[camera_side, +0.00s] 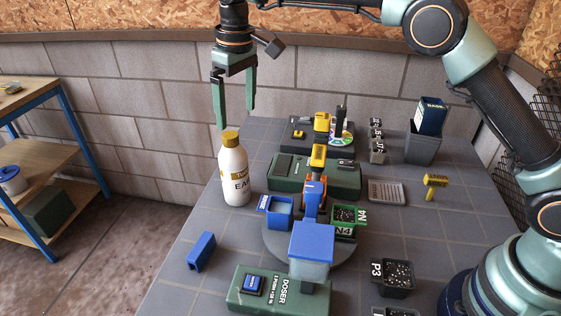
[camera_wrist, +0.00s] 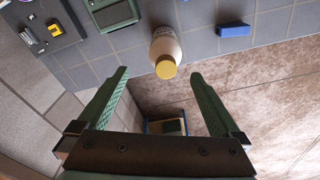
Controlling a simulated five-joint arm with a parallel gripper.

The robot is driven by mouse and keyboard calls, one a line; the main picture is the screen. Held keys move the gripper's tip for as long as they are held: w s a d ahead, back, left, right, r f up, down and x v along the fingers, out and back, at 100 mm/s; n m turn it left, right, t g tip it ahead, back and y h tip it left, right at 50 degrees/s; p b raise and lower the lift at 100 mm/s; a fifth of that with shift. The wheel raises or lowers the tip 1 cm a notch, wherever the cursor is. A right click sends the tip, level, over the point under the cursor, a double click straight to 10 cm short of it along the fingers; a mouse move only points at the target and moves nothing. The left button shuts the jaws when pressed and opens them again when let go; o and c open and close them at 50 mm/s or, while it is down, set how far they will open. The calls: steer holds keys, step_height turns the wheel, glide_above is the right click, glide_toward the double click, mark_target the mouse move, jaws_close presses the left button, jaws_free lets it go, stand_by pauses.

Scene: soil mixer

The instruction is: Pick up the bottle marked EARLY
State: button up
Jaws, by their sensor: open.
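The bottle (camera_side: 234,173) is white with a yellow cap and a label that reads "EA…", its end turned out of sight. It stands upright near the left edge of the grey table. In the wrist view the bottle (camera_wrist: 166,48) shows cap foremost, beyond and roughly between the fingertips. My gripper (camera_side: 236,118) is open and empty, its fingers pointing down above the bottle's cap. In the wrist view my gripper (camera_wrist: 160,74) has its two green fingers wide apart, with nothing between them.
A green box (camera_side: 313,176) stands right of the bottle. A blue block (camera_side: 201,251) lies in front, near the table's left edge. A blue-topped hopper (camera_side: 311,246), a DOSER unit (camera_side: 277,290) and a blue cup (camera_side: 277,210) stand in the middle. The floor drops away left.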

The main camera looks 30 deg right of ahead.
mark_target(232, 160)
steer(key=shift+w+a+f, duration=0.2)
steer(key=shift+a+f, duration=0.5)
steer(key=shift+f, duration=0.5)
steer(key=f, duration=0.7)
steer(key=w+f, duration=0.1)
steer(key=f, duration=0.3)
steer(key=shift+a+f, duration=0.2)
steer(key=shift+f, duration=0.05)
steer(key=shift+r, duration=0.1)
jaws_close()
